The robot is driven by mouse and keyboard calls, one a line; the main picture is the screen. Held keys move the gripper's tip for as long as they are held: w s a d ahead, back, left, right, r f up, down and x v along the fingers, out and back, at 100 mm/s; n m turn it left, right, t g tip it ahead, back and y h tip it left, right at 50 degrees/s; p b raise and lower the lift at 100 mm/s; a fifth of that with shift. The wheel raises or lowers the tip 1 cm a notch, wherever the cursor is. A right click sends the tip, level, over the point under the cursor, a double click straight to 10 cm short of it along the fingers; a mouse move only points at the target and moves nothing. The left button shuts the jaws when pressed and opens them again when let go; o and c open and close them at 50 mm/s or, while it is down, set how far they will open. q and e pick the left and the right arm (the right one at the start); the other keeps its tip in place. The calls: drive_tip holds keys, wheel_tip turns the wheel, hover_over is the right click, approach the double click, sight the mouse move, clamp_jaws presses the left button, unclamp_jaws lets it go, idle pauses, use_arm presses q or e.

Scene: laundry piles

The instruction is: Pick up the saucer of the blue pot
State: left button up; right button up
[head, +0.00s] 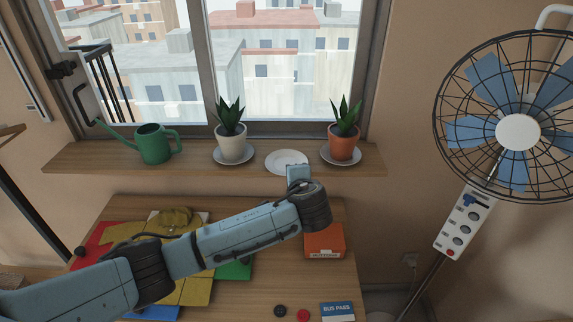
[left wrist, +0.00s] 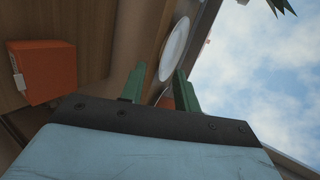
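An empty white saucer (head: 288,161) lies on the windowsill between two potted plants. No blue pot shows; one pot is white (head: 231,148) on its own saucer (head: 234,157), the other terracotta (head: 344,148) on another saucer (head: 327,156). My left gripper (head: 298,174) is at the sill's front edge, just in front of the empty saucer; its fingers are hidden in the head view. In the left wrist view its two green fingers (left wrist: 160,68) stand apart, with a white saucer (left wrist: 174,48) just beyond them. I cannot tell whether they touch it. My right gripper is not in view.
A green watering can (head: 154,144) stands at the sill's left (head: 80,157). Below, a wooden table (head: 285,285) holds folded coloured cloths (head: 190,290), an orange box (head: 325,241), buttons and a bus pass card (head: 338,312). A fan (head: 517,132) stands at right.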

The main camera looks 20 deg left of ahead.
use_arm(q)
drive_tip(key=x, duration=0.4)
drive_tip(key=shift+w, duration=0.45)
clamp_jaws()
